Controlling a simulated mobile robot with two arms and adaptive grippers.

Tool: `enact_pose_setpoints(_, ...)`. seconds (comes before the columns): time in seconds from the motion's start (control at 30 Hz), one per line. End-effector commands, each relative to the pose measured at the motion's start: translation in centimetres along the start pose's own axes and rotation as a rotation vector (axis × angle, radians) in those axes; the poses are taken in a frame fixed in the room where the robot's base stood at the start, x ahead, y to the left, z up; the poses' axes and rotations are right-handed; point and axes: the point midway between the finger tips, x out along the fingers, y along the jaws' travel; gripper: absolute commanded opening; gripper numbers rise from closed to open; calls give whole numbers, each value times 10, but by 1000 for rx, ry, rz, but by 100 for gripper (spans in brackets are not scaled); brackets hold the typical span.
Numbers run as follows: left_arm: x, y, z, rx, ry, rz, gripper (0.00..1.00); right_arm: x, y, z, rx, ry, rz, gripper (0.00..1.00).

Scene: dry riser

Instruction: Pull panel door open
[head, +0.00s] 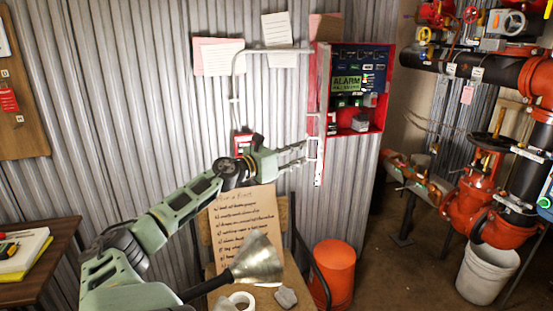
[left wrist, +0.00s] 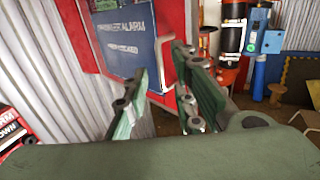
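The red alarm panel (head: 383,88) hangs on the corrugated wall, and its inside with switches and a green ALARM label shows. Its door (head: 321,85) stands open at the left side, almost edge-on in the head view. In the left wrist view the door (left wrist: 128,35) shows a blue face with white lettering and a red edge. A pale bar handle (left wrist: 162,62) stands out from the door near the fingers. My left gripper (head: 304,155) is open beside the lower door edge, its fingers (left wrist: 165,105) apart near the handle. Whether they touch it is unclear.
An orange bucket (head: 333,272) stands below the panel. Red and black pipes (head: 500,70) and a white bucket (head: 487,272) are at the right.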

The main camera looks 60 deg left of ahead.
Motion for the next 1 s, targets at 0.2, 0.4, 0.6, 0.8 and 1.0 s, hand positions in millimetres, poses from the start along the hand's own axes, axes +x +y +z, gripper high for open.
enact_pose_setpoints(0.2, -29, -2, -2, -1, 4, -3, 24, 0, 0, 0, 0, 0, 0, 27)
enact_pose_setpoints(0.4, -56, -2, -1, 0, 4, -5, 24, 0, 0, 0, 0, 0, 0, 27)
enact_pose_setpoints(0.6, -71, -3, 0, 1, 3, -6, 24, 0, 0, 0, 0, 0, 0, 27)
enact_pose_setpoints(0.8, -73, -3, 0, 2, 4, -7, 24, 0, 0, 0, 0, 0, 0, 27)
enact_pose_setpoints(1.0, -72, -3, 0, 2, 4, -7, 24, 0, 0, 0, 0, 0, 0, 27)
